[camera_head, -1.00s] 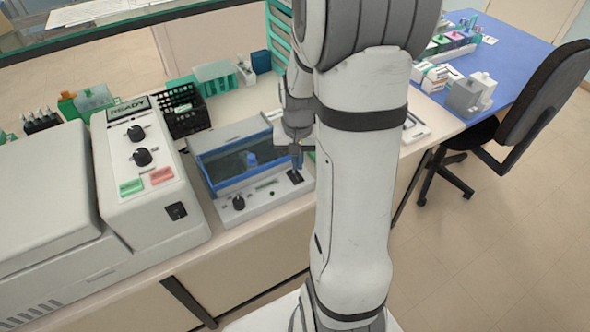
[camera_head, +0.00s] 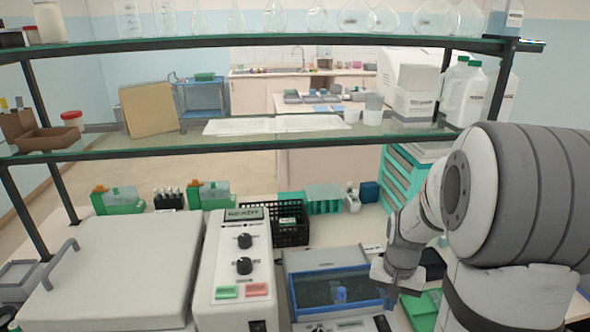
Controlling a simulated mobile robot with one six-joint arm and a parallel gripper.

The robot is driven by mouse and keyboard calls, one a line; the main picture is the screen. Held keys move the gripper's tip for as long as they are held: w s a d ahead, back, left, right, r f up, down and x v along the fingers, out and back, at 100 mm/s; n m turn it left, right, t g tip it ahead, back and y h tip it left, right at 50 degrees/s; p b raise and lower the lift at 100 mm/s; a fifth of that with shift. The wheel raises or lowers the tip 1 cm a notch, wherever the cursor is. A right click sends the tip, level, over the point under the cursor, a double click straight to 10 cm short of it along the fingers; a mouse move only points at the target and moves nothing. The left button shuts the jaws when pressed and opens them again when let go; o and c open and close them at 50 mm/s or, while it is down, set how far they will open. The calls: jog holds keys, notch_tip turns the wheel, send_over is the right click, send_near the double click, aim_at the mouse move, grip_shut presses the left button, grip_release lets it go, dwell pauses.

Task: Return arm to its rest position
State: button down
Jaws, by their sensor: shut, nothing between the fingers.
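My gripper (camera_head: 391,291) is at the right, at the end of my white arm, which comes in from the right edge. It points down near the right edge of the blue-framed water bath (camera_head: 322,258). Its fingers are small in the view; they are shut with nothing between them. A small blue object (camera_head: 341,294) shows inside the bath, apart from the gripper.
A machine with a READY display (camera_head: 236,262) and a grey lidded box (camera_head: 120,265) stand left of the bath. A black basket (camera_head: 291,236) and teal drawers (camera_head: 395,188) are behind. Glass shelves (camera_head: 330,133) with bottles and flasks span above the bench.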

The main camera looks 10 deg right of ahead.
jog(key=s+a+r+n+t, duration=0.3)
jog(key=s+a+r+n, duration=0.2)
jog(key=s+a+r, duration=0.6)
jog(key=shift+s+a+r+b, duration=0.3)
jog(key=shift+s+r, duration=0.4)
jog(key=shift+s, duration=0.2)
jog(key=shift+n, duration=0.3)
